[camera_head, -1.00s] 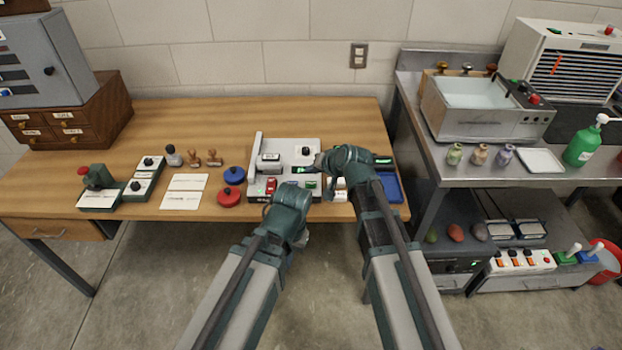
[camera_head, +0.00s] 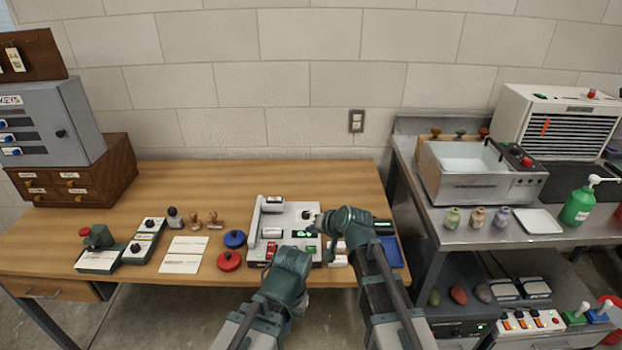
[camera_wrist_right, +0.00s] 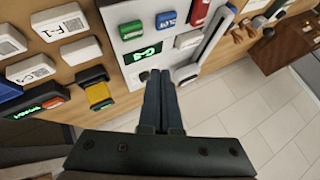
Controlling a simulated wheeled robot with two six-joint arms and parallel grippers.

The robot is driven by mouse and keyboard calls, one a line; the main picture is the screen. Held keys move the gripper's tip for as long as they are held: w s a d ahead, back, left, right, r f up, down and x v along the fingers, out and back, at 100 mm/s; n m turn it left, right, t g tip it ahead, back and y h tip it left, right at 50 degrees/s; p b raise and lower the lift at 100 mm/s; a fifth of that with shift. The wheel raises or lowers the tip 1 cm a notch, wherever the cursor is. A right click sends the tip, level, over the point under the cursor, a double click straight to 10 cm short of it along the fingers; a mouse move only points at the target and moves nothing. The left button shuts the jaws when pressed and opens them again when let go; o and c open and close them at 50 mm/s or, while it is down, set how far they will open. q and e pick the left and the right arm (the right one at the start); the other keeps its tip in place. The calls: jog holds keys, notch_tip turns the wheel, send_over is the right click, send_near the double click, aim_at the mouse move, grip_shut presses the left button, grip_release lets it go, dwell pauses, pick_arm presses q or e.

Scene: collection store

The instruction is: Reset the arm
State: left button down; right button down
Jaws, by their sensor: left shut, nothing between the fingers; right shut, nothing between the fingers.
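My right gripper (camera_head: 317,222) is at the right side of the grey-white device (camera_head: 285,218) on the wooden table, in the head view. In the right wrist view its two dark fingers (camera_wrist_right: 160,88) are together with nothing between them. They point at the device's lower edge, near a small dark knob; I cannot tell whether they touch it. The device carries a green-lit display (camera_wrist_right: 143,54) and coloured buttons. My left gripper (camera_head: 298,300) is low, in front of the table's front edge, shut and with nothing seen in it; its fingers are mostly hidden behind its wrist.
Red (camera_head: 229,261) and blue (camera_head: 234,239) round pads, cards (camera_head: 182,264) and stamps (camera_head: 195,220) lie left of the device. A blue tray (camera_head: 393,252) is right of it. A metal bench (camera_head: 480,228) with a basin stands further right. The table's back is clear.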

jog(key=s+d+f+n+g+h+p, duration=0.1)
jog(key=s+d+n+g+h+p, duration=0.1)
jog(key=s, duration=1.1)
jog(key=s+d+f+n+g+h+p, duration=0.1)
jog(key=s+d+n+g+h+p, duration=0.1)
jog(key=s, duration=1)
jog(key=d+n+g+h, duration=0.1)
jog(key=g+h, duration=0.1)
jog(key=g, duration=0.1)
jog(key=shift+s+d+f+n+g+h, duration=0.2)
jog(key=shift+s+d+n+g+h, duration=0.1)
jog(key=shift+s+g+h, duration=0.1)
